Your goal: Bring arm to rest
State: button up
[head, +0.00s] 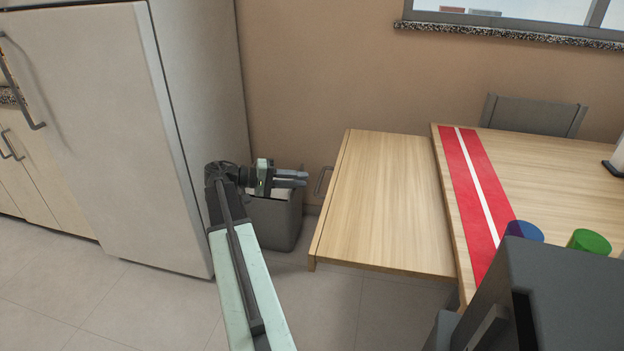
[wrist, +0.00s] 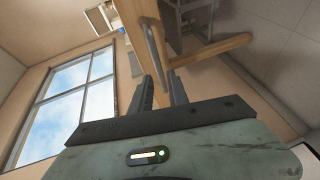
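My arm (head: 243,270) stretches forward from the bottom of the head view. My gripper (head: 306,179) is at its far end, pointing right, above a grey bin and just left of a handle (head: 323,180) on the wooden table's end. In the wrist view the two dark fingers of my gripper (wrist: 161,82) stand apart with a gap between them and nothing held. The wooden edge and a bar lie beyond the fingertips there. Whether the fingers touch the handle cannot be told.
The grey bin (head: 276,222) stands by the wall. A tall white fridge (head: 100,130) is at left. The lower wooden surface (head: 380,205) adjoins a table (head: 540,185) with a red runner (head: 470,185), a blue cup (head: 523,231) and a green cup (head: 590,241). A chair (head: 532,115) stands behind.

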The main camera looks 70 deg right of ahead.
jog(key=shift+w+a+r, duration=0.1)
jog(key=shift+w+a, duration=0.3)
jog(key=shift+w, duration=0.2)
jog(key=shift+w, duration=0.1)
jog(key=w+a+f+n+t+h, duration=0.1)
jog(key=w+a+f+n+t, duration=0.2)
jog(key=w+a, duration=0.7)
jog(key=w+a+f+n+t+h, duration=0.2)
jog(key=w+a+n+t, duration=0.1)
jog(key=w+a, duration=0.75)
jog(key=w+a+f+n+t+y, duration=0.2)
jog(key=a+f+y, duration=0.25)
jog(key=a, duration=0.85)
jog(key=w+a+f+n+t+y, duration=0.25)
jog(key=a+f, duration=0.25)
jog(key=a, duration=0.8)
jog(key=w+a+f+n+t+y, duration=0.1)
jog(key=a+f+n+t+y, duration=0.25)
jog(key=a, duration=0.95)
notch_tip(320, 180, up, 34)
jog(key=m+p, duration=0.1)
jog(key=p, duration=3.4)
jog(key=shift+w+a+y, duration=0.25)
jog(key=shift+w+y, duration=0.05)
jog(key=shift+y, duration=0.05)
